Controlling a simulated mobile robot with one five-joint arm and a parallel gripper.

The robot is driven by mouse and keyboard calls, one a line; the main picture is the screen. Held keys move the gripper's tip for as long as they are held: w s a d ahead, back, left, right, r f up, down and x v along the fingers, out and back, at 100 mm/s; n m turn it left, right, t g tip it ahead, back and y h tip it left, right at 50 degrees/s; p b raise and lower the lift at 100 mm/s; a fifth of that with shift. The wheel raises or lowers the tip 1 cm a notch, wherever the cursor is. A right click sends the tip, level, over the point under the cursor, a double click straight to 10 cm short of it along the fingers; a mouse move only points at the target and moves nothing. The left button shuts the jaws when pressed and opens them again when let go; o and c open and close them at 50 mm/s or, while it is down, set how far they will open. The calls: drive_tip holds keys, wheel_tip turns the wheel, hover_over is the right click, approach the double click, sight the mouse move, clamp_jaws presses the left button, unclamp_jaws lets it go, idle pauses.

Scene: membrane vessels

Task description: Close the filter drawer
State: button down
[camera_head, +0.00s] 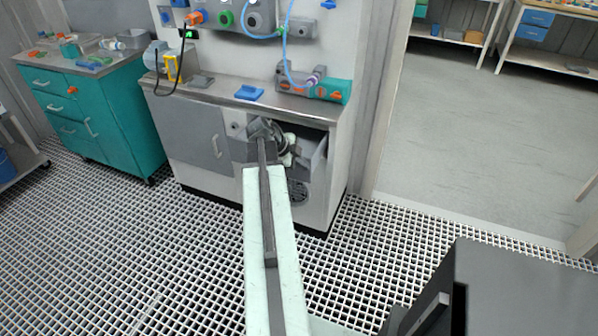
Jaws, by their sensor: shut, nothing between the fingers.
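The filter drawer (312,158) is a grey drawer in the right part of the grey and white cabinet (185,130), just below the steel counter. It stands partly open, with its right side wall showing and a dark gap above it.
A teal cabinet (125,115) stands at the left. The counter holds a blue item (249,92) and a grey and teal device (328,88). A round vent (298,191) is below the drawer. The grating floor (110,240) is clear, and an open doorway lies at the right.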

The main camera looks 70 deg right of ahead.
sight(322, 141)
drive_tip(key=d, duration=1.6)
drive_tip(key=shift+s+d, duration=0.1)
drive_tip(key=shift+d+r, duration=0.1)
drive_tip(key=w+a+r+p, duration=0.4)
drive_tip(key=a+r+p, duration=0.3)
drive_tip(key=a+p, duration=0.1)
drive_tip(key=shift+a+r, duration=0.4)
drive_tip(key=shift+a, duration=0.25)
